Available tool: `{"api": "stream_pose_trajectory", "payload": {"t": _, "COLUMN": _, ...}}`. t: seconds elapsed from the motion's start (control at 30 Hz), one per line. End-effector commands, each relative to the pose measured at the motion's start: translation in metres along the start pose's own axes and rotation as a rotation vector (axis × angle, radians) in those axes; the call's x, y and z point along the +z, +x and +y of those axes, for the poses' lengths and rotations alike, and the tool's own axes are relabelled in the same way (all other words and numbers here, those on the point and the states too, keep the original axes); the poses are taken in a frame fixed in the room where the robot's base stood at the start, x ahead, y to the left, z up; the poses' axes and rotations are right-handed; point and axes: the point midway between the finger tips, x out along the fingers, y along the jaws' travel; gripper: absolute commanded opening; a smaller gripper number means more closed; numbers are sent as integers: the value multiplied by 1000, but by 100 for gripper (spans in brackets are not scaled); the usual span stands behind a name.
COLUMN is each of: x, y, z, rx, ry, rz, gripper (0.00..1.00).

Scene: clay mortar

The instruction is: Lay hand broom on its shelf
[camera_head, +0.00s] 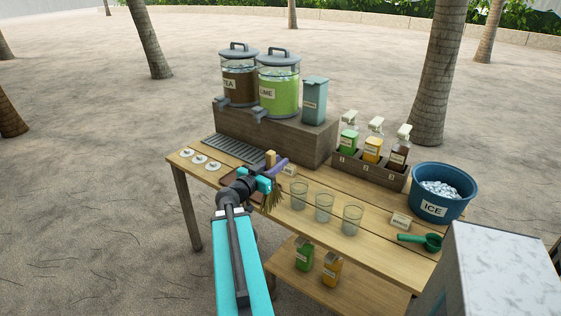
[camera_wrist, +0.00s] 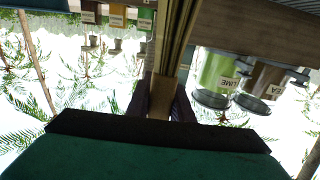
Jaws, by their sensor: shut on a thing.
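Whether the broom touches the tabletop is hard to tell. In the wrist view, a long tan wooden piece runs up from between two dark purplish parts; I cannot tell for sure which part of the broom this is. A lower wooden shelf (camera_head: 285,268) is under the table, holding a green bottle (camera_head: 304,254) and an orange bottle (camera_head: 331,269).
Three clear glasses (camera_head: 324,207) stand right of my gripper on the tabletop (camera_head: 385,238). Tea (camera_head: 239,82) and lime (camera_head: 278,88) dispensers stand on a raised block behind. A bottle rack (camera_head: 366,171), blue ice tub (camera_head: 441,192) and green scoop (camera_head: 420,241) are farther right.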

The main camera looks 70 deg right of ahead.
Motion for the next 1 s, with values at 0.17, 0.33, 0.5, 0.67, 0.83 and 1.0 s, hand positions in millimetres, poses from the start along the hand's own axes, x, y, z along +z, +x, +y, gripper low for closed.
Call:
{"api": "stream_pose_trajectory", "payload": {"t": 0.17, "x": -5, "y": -13, "z": 4, "rx": -2, "ry": -2, "rz": -1, "gripper": 0}}
{"api": "stream_pose_trajectory", "payload": {"t": 0.33, "x": -5, "y": -20, "z": 6, "rx": 0, "ry": -1, "rz": 0, "gripper": 0}}
{"api": "stream_pose_trajectory", "payload": {"t": 0.5, "x": -4, "y": -20, "z": 6, "rx": 2, "ry": 0, "rz": 1, "gripper": 0}}
{"api": "stream_pose_trajectory", "payload": {"t": 0.67, "x": -3, "y": -20, "z": 5, "rx": 3, "ry": 0, "rz": 1, "gripper": 0}}
{"api": "stream_pose_trajectory", "payload": {"t": 0.83, "x": -3, "y": -20, "z": 5, "rx": 3, "ry": 0, "rz": 1, "gripper": 0}}
{"api": "stream_pose_trajectory", "payload": {"t": 1.0, "x": -3, "y": -20, "z": 5, "rx": 3, "ry": 0, "rz": 1, "gripper": 0}}
